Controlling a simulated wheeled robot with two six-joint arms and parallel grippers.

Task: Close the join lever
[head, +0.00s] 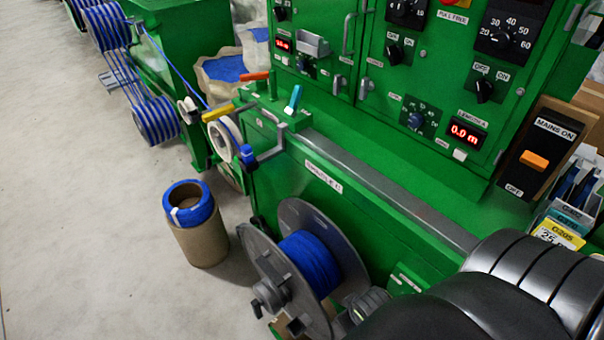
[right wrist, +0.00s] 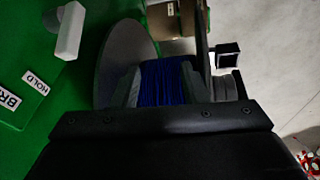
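No label reading "join" is legible, so I cannot tell which lever is the join lever. In the head view, several coloured levers sit on the green machine top: a red-orange lever (head: 255,76), a yellow lever (head: 217,113) and an upright blue lever (head: 294,99). My right arm comes in at the lower right of the head view, and its gripper is hidden there. In the right wrist view, my right gripper (right wrist: 158,78) is open, its two fingers apart, with the blue cable reel (right wrist: 163,84) showing between and beyond them. I cannot tell any contact. My left gripper is not in view.
A grey-flanged reel (head: 312,263) is mounted at the machine's front. A cardboard tube with a blue coil (head: 190,207) stands on the floor. Control panels (head: 440,80) rise behind. A white handle (right wrist: 71,30) and a "HOLD" label (right wrist: 35,82) show in the wrist view.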

